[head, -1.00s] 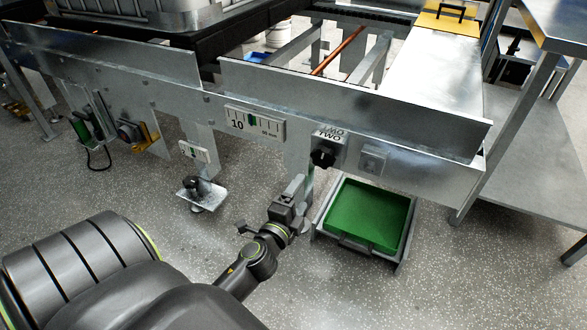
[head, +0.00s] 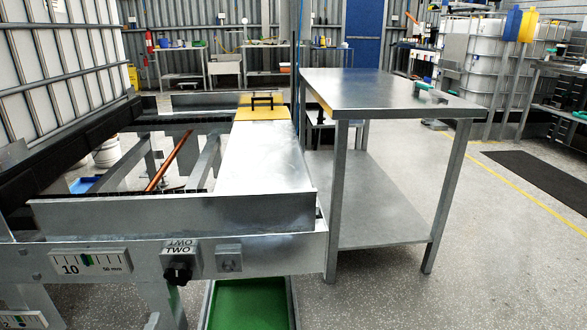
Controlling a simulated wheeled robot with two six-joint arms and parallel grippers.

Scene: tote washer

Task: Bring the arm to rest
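Neither of my grippers can be made out in the head view now. A small pale shape at the bottom edge, by the washer's leg, is too cut off to identify. The washer's steel frame (head: 180,215) fills the left and middle. On its front are a black knob (head: 178,274) under a label reading TWO, a scale plate (head: 90,262) marked 10 and 50 mm, and a square grey fitting (head: 229,258). A green tray (head: 250,305) shows below, cut off by the bottom edge.
A steel table (head: 390,92) with a lower shelf (head: 375,215) stands right of the washer. A green-handled item (head: 432,90) lies on it. A yellow plate (head: 262,108) with a black handle sits on the washer. Open floor (head: 500,260) lies at the right, with a dark mat (head: 545,178).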

